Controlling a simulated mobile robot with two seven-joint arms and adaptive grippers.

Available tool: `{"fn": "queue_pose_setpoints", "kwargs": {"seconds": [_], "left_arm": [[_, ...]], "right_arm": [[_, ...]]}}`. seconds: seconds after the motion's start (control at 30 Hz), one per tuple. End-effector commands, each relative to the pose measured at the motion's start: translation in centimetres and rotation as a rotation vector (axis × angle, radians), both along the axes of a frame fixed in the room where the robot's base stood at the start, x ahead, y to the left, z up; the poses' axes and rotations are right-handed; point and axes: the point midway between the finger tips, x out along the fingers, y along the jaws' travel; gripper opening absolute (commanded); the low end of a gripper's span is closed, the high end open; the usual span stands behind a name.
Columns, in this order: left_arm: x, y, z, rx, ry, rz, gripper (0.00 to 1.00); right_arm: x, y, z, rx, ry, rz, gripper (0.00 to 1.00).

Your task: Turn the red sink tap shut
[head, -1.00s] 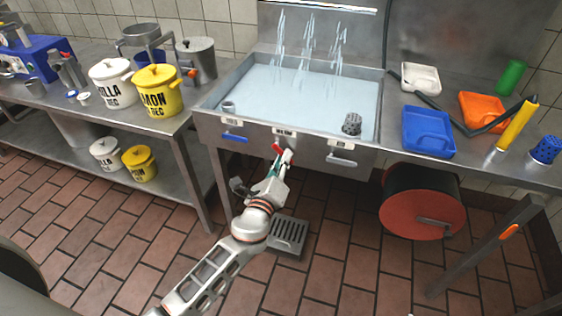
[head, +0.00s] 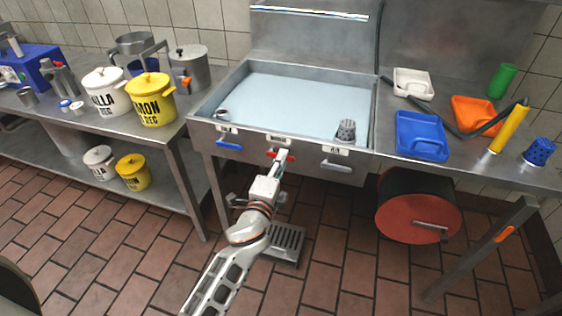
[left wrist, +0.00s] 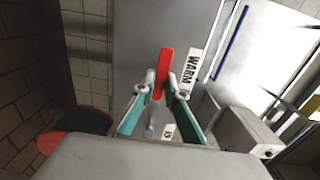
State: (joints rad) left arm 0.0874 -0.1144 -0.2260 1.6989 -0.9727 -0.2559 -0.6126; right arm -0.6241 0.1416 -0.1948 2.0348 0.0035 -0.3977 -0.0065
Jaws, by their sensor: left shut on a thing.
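The red sink tap handle (head: 288,157) is on the front of the sink (head: 205,128), between a blue handle (head: 229,145) and a grey handle (head: 337,167). It lies roughly level in the head view. My left gripper (head: 278,166) is at the red handle. In the left wrist view the red handle (left wrist: 164,68) stands between the fingertips of my left gripper (left wrist: 163,92), shut on it, beside a label reading WARM (left wrist: 192,68). No water streams show above the sink, which has water (head: 300,98) in it. My right gripper is not in view.
A grey perforated cup (head: 346,130) is in the sink at the right. Blue (head: 421,137), orange and white trays lie on the right counter. Yellow and white pots stand on the left table. A red-fronted drum (head: 418,214) is under the right counter.

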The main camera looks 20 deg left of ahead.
Motion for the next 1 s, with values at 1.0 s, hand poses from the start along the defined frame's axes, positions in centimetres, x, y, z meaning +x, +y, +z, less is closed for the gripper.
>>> {"fn": "queue_pose_setpoints", "kwargs": {"seconds": [1.0], "left_arm": [[-0.11, -0.01, 0.10, -0.030, 0.001, 0.000, 0.29]], "right_arm": [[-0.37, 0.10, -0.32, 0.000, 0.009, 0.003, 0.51]]}}
